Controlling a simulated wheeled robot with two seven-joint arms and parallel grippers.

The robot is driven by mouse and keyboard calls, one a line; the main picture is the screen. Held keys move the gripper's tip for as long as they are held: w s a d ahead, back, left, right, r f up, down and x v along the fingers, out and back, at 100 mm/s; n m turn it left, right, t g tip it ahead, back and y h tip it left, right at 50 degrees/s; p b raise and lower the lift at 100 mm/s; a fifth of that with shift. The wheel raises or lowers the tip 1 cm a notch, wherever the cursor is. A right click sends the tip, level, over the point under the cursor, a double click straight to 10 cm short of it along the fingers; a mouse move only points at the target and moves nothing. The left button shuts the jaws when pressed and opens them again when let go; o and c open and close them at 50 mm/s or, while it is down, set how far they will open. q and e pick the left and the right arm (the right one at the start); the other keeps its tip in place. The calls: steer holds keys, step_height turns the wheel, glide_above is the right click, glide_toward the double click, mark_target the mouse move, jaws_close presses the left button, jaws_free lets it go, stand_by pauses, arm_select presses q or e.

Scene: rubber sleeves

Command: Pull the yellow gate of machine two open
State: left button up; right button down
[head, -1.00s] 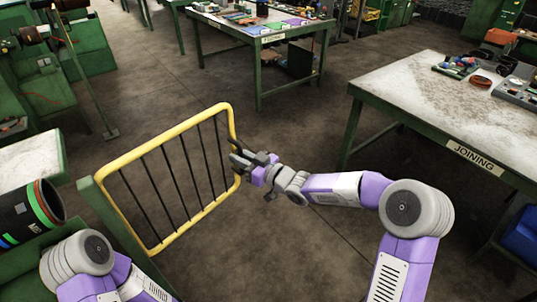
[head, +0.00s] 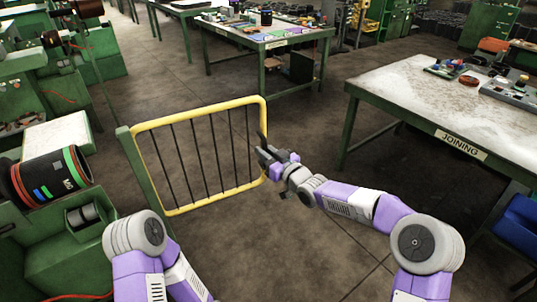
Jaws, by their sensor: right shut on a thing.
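The yellow gate (head: 200,110) stands in the middle left of the head view, a yellow tube frame with dark upright bars. Its left side meets a green post (head: 140,170). My right gripper (head: 264,158) is at the gate's right upright and is shut on it, partly hiding the frame there. My left arm shows at the lower left, but its gripper is out of the picture.
A green machine with a black drum (head: 45,178) banded in colours stands at the left. The table labelled JOINING (head: 420,105) stands at the right. Another table (head: 270,38) stands at the back. The floor between gate and tables is clear.

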steer(key=shift+a+r, duration=0.1)
steer(key=c, duration=1.2)
jaws_free()
steer(key=shift+c, duration=0.2)
steer(key=p+v, duration=0.1)
steer(key=v, duration=0.6)
steer(key=shift+s+d, duration=0.25)
